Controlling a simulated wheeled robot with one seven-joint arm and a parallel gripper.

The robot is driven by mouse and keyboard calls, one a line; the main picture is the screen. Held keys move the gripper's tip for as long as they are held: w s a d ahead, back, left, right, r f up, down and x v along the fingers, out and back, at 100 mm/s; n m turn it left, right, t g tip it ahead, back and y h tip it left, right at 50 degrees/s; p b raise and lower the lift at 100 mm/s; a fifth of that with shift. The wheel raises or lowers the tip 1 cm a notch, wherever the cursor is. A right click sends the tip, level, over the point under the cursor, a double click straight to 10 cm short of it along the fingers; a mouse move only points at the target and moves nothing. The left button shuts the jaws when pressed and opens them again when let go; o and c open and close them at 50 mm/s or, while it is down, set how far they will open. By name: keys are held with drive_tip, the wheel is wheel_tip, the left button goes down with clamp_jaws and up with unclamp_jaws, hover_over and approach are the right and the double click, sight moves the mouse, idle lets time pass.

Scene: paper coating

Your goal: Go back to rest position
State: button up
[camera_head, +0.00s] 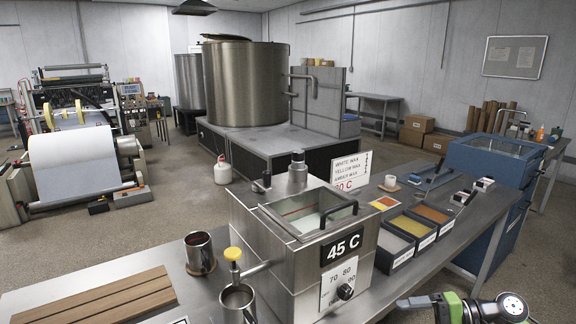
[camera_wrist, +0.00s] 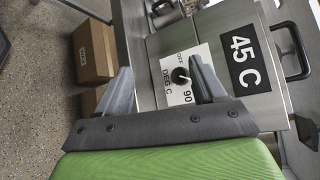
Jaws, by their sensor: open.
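My gripper (camera_head: 412,303) shows at the bottom right of the head view, in front of the workbench's near edge, with a green body behind grey fingers. In the wrist view my gripper (camera_wrist: 163,82) has its two grey fingers spread wide with nothing held between them. Beyond the fingers is the front of the steel heated tank (camera_wrist: 150,48), with its black dial and 45 C label. The same tank (camera_head: 262,245) stands on the bench in the head view. I cannot tell the exact gap between fingers and tank.
The steel bench (camera_head: 130,268) holds wooden strips (camera_head: 95,300), a steel cup (camera_head: 200,250), a pot under a yellow-topped tap (camera_head: 238,298) and colored wax trays (camera_head: 410,226). A blue cabinet (camera_head: 490,165) stands right. A cardboard box (camera_wrist: 92,52) shows in the wrist view. Floor (camera_head: 105,225) is open behind the bench.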

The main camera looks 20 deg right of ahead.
drive_tip(key=a+r+n+g+h+p, duration=0.15)
drive_tip(key=a+g+h, duration=0.25)
drive_tip(key=a, duration=0.6)
drive_tip(key=a+r+n+g+h, duration=0.3)
drive_tip(key=a+g, duration=0.1)
drive_tip(key=a, duration=0.6)
drive_tip(key=s+a+r+n+t+h+p, duration=0.1)
drive_tip(key=s+a+r+n+t+h, duration=0.1)
drive_tip(key=s+r, duration=0.3)
drive_tip(key=s+a+r+n+t+h+p, duration=0.1)
drive_tip(key=s+r+t+h, duration=0.4)
drive_tip(key=s, duration=0.8)
drive_tip(key=shift+a+n, duration=0.45)
drive_tip(key=shift+a, duration=0.3)
